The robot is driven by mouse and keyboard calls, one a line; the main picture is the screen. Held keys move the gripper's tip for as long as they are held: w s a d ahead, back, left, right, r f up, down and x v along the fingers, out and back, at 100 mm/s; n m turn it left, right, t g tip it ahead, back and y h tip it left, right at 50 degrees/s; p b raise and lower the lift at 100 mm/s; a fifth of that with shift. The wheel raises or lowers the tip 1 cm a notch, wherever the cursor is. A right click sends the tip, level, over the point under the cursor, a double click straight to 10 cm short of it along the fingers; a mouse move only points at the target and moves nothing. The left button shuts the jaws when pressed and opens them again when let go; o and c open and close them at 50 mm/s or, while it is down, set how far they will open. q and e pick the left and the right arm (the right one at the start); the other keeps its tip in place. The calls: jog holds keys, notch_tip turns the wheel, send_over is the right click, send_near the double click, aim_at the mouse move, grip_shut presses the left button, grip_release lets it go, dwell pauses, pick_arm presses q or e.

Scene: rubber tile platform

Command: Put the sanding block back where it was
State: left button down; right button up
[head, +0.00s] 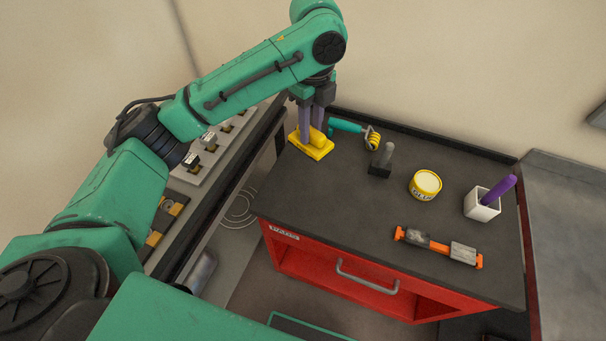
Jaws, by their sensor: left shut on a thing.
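The sanding block (312,150) is a yellow block with a flat base and a raised yellow grip. It is at the back left corner of the dark worktop (330,195) of a red cabinet. My left gripper (312,132) points down from above and is shut on the grip of the block; its fingers hide part of it. The base looks level and at or very close to the worktop; I cannot tell whether it touches. My right gripper is not in view.
Right of the block lie a teal-handled tool with a yellow head (350,129), a dark block with a grey knob (381,161), a yellow tub (425,184), a white cup (480,206) with a purple item and an orange-grey tool (438,246). The worktop's front left is clear.

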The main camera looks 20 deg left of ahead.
aim_at(318, 149)
pick_arm(q)
jog(key=f, duration=0.1)
jog(key=s+d+f, duration=0.1)
jog(key=f, duration=0.1)
jog(key=s+d+f, duration=0.1)
jog(key=shift+s+d+f, duration=0.2)
jog(key=shift+f, duration=0.15)
jog(key=f, duration=0.4)
jog(key=f+p, duration=0.1)
jog(key=f, duration=0.7)
jog(key=shift+w+a, duration=0.35)
jog(key=shift+a, duration=0.05)
jog(key=shift+d+f, duration=0.1)
jog(key=shift+f, duration=0.4)
jog(key=c, duration=0.7)
grip_release()
jog(key=shift+o, duration=0.5)
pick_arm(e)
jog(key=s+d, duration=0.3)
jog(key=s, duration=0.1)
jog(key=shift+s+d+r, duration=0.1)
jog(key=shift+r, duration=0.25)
